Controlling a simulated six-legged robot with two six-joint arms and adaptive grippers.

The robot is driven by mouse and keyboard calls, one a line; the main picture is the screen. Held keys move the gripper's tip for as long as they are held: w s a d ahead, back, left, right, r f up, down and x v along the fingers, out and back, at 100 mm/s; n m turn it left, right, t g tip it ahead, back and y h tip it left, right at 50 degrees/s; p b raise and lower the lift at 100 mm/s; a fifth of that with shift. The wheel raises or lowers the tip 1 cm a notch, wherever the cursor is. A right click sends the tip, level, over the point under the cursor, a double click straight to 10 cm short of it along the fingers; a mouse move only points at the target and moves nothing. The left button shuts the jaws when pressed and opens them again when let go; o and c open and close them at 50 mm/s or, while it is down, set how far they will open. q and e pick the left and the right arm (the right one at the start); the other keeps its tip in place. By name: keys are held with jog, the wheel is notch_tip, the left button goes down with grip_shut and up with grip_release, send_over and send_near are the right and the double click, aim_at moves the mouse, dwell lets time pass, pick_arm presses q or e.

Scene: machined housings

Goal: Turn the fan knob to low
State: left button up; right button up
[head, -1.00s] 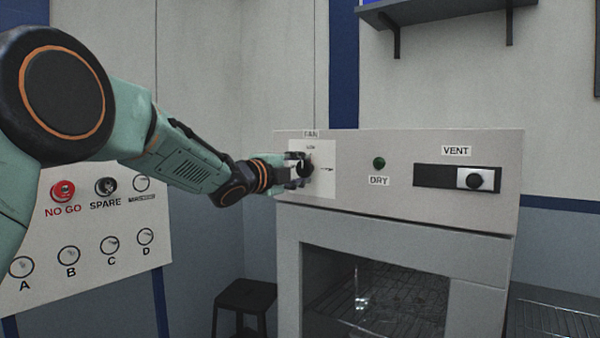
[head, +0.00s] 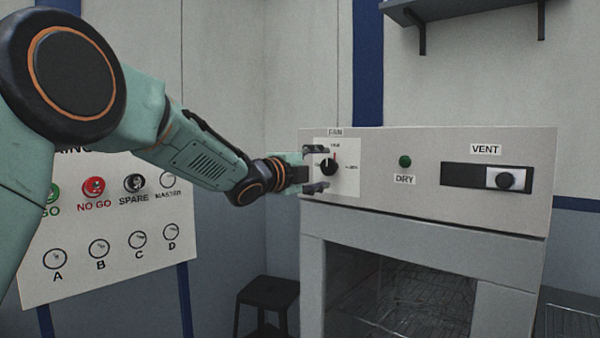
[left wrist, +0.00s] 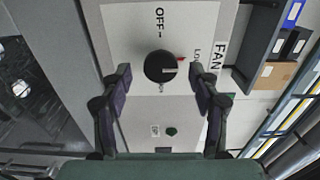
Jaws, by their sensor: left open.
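The black fan knob (head: 328,167) sits on a white plate (head: 348,182) below the FAN label at the panel's left end. In the head view, its red mark points up toward the small top label, which seems to read LOW. In the left wrist view the knob (left wrist: 160,67) shows whole, with OFF above it and its red-and-white pointer toward the FAN side. My left gripper (head: 315,169) is open just in front of the knob. Its fingers (left wrist: 160,76) stand on either side of the knob, apart from it. My right gripper is out of view.
Right of the plate are a green DRY light (head: 405,161) and a VENT slider (head: 505,180). A panel of dials and buttons (head: 120,262) stands at left, a dark stool (head: 268,292) below my arm. A shelf (head: 460,12) hangs above.

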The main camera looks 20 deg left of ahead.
pick_arm(q)
jog(key=v, duration=1)
jog(key=shift+s, duration=0.15)
